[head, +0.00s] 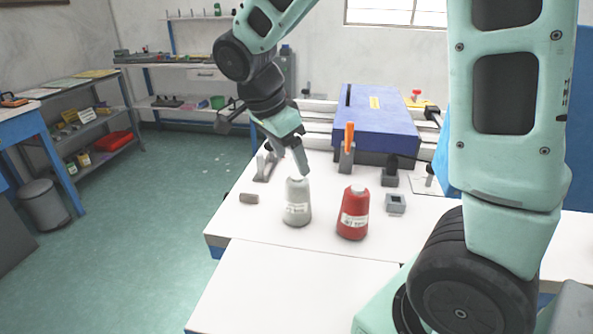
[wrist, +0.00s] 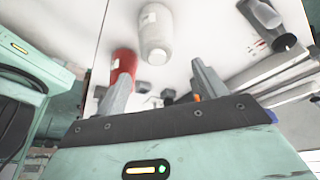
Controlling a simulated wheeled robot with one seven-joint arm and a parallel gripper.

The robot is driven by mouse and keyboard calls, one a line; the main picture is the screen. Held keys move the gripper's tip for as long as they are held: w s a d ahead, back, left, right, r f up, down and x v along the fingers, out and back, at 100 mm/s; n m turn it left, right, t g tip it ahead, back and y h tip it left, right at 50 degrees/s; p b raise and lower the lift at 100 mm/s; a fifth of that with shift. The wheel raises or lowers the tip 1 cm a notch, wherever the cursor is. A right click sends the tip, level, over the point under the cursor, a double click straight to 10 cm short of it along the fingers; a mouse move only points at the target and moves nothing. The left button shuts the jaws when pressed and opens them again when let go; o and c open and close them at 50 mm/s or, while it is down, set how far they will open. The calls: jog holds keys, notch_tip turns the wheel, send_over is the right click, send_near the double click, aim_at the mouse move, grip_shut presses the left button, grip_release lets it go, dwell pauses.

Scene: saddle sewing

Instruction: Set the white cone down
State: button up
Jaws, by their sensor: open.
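The white cone (head: 297,203) stands upright on the white table (head: 262,266), with a pale label on its side. My gripper (head: 289,162) is just above and behind its top in the head view, with its fingers pointing down. In the wrist view the white cone (wrist: 156,38) lies beyond the two spread fingers, and the space between the fingers (wrist: 165,85) is empty. My gripper is open and apart from the cone, as far as the wrist view shows.
A red cone (head: 353,213) stands to the right of the white cone. A small grey block (head: 396,203), an orange-handled tool (head: 348,148) in a holder and a blue box (head: 376,122) are behind. A small brownish piece (head: 249,198) lies left. The table's front is clear.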

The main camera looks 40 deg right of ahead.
jog(key=v, duration=0.4)
jog(key=s+a+f+n+y, duration=0.2)
jog(key=s+a+f+n, duration=0.2)
jog(key=s+a+n, duration=0.5)
jog(key=s+a+f+n+y, duration=0.2)
jog(key=s+a+n, duration=0.7)
jog(key=n, duration=0.9)
notch_tip(320, 180, down, 3)
jog(key=shift+s+a+r+t+y, duration=0.1)
jog(key=shift+s+a+t+y, duration=0.25)
jog(key=shift+a, duration=0.25)
jog(key=shift+w, duration=0.1)
